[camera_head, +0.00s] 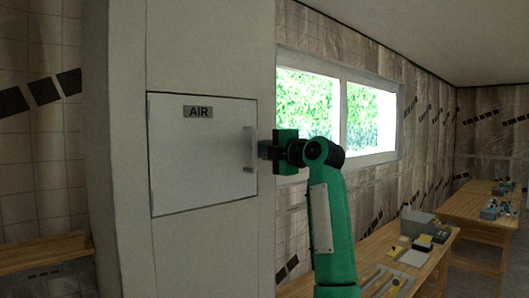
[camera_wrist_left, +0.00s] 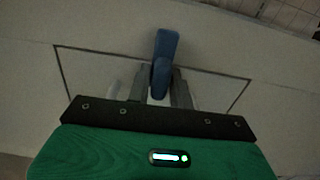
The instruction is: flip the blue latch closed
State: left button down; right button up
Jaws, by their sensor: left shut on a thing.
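The blue latch (camera_wrist_left: 166,44) shows in the left wrist view at the edge of the panel door, its upper end sticking out past my fingers. My left gripper (camera_wrist_left: 161,80) is shut on it, one finger on each side. In the head view my left gripper (camera_head: 264,149) is at the right edge of the white panel door (camera_head: 195,155), and the latch there is mostly hidden by the gripper. The door, labelled AIR, looks flush with its frame. My right gripper is in neither view.
A pale upright handle (camera_head: 249,149) stands on the door just left of my gripper. A window (camera_head: 340,105) is behind my arm. A wooden workbench (camera_head: 375,260) with tools and boxes is at the lower right, with another bench (camera_head: 470,205) farther back.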

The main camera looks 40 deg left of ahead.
pick_arm(q)
jog(key=c, duration=1.4)
grip_release()
jog(key=shift+o, duration=0.2)
jog(key=shift+d+f, duration=0.1)
jog(key=shift+d+f+b, duration=0.1)
jog(key=shift+d+b, duration=0.2)
jog(key=shift+d, duration=0.05)
jog(key=s+d+b, duration=0.1)
jog(key=d+b, duration=0.4)
jog(key=d, duration=0.8)
